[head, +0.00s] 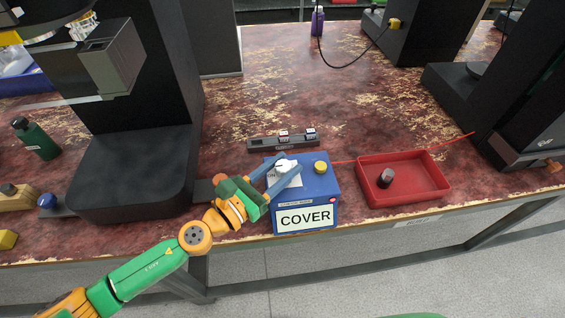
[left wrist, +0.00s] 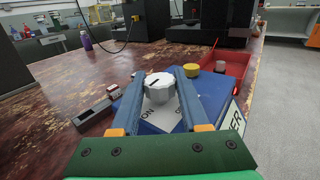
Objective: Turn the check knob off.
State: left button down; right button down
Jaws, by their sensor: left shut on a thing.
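The check knob (left wrist: 159,87) is a pale grey round knob with a dark pointer mark, on top of a blue box (head: 322,186) labelled COVER. In the head view the knob (head: 283,164) is partly covered by my fingers. My left gripper (head: 283,172) reaches in from the left over the box top. In the left wrist view its two blue fingers (left wrist: 160,84) are shut on the knob, one on each side. A white plate with lettering, partly hidden, lies under the knob. My right gripper is not in view.
A yellow button (head: 320,167) sits on the box right of the knob. A red tray (head: 404,182) with a dark knob-like part (head: 385,178) stands to the right. A grey bar (head: 284,141) lies behind the box. A black machine (head: 130,160) stands left.

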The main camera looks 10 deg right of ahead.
aim_at(283, 174)
pick_arm(q)
jog(key=n+t+y+p, duration=0.2)
jog(key=shift+r+p, duration=0.25)
jog(key=shift+p, duration=0.15)
jog(key=n+t+y+p, duration=0.1)
jog(key=y, duration=0.1)
jog(key=shift+d+f+n+t+y, duration=0.1)
jog(key=shift+n+t+y, duration=0.2)
jog(key=shift+n+t, duration=0.1)
jog(key=n+t+y, duration=0.1)
jog(key=n+y, duration=0.1)
jog(key=y, duration=0.1)
jog(key=shift+f+t, duration=0.15)
jog(key=shift+t, duration=0.15)
jog(key=shift+n+t+y, duration=0.3)
jog(key=shift+n+y, duration=0.7)
jog(key=shift+y, duration=0.7)
jog(key=shift+c, duration=2.1)
grip_release()
jog(key=s, duration=0.4)
jog(key=s+a, duration=0.1)
jog(key=s, duration=0.2)
jog(key=shift+b, duration=0.35)
